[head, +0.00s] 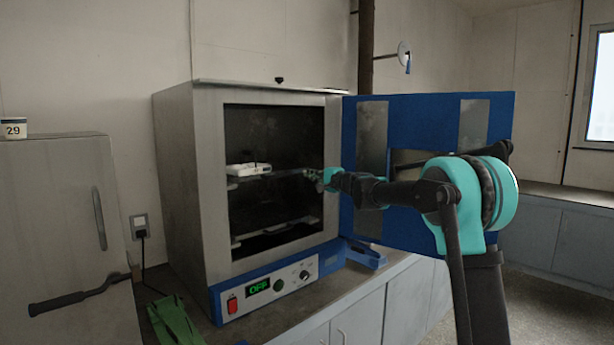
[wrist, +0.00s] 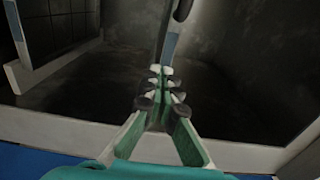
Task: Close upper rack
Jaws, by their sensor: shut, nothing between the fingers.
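The upper rack (head: 285,178) is a thin grey shelf inside the open oven (head: 180,190). A small white item (head: 249,169) sits at its left part. My gripper (head: 312,176) is at the right side of the oven opening, close to the right end of the upper rack. I cannot tell whether it touches the rack. In the wrist view my gripper (wrist: 160,82) has its fingers together with nothing held between them. A pale rack-like frame (wrist: 55,45) shows at the upper left there, apart from the fingers.
A lower rack (head: 270,234) lies below in the oven. The blue oven door (head: 490,150) stands wide open on the right, behind my arm. A grey cabinet (head: 60,220) stands left.

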